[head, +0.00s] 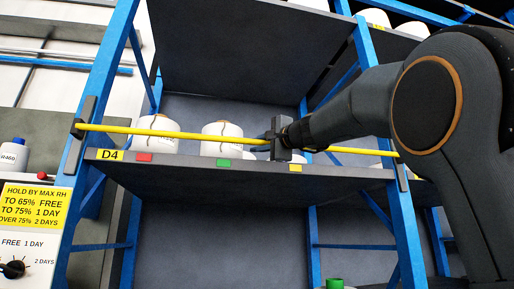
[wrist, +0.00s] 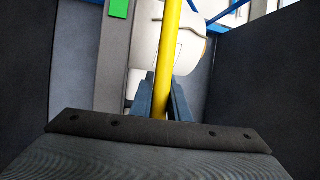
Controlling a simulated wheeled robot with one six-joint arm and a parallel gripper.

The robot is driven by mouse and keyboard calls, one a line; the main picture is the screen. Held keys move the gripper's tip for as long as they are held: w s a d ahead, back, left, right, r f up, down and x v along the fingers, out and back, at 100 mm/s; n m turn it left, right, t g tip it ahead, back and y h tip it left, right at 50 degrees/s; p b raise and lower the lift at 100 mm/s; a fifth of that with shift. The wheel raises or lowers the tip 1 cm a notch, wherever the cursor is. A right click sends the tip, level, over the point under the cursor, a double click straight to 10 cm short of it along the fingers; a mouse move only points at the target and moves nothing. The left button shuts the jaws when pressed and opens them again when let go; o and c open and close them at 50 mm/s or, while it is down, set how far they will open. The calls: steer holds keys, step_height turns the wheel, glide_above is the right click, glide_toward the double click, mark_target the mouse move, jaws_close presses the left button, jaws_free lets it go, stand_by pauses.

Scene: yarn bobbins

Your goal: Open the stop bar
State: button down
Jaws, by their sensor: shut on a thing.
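The yellow stop bar (head: 202,137) runs across the front of the shelf marked D4, from a dark bracket on the left post to one on the right post. My gripper (head: 279,140) is shut on the bar right of its middle. In the wrist view the bar (wrist: 168,50) passes between the two fingers (wrist: 160,100). White bobbins (head: 158,135) and (head: 222,138) stand on the shelf behind the bar. Another white bobbin (wrist: 184,48) shows close behind the bar in the wrist view; my gripper partly hides it in the head view.
The shelf board (head: 230,172) carries red, green and yellow tags along its edge. Blue posts (head: 90,110) frame the rack. A yellow humidity sign (head: 34,207) and a dial panel stand at the left. A green-topped object (head: 335,284) is below.

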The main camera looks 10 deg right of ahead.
mark_target(266, 143)
steer(key=c, duration=1.7)
jaws_free()
steer(key=shift+b+v, duration=1.1)
steer(key=shift+v, duration=2.8)
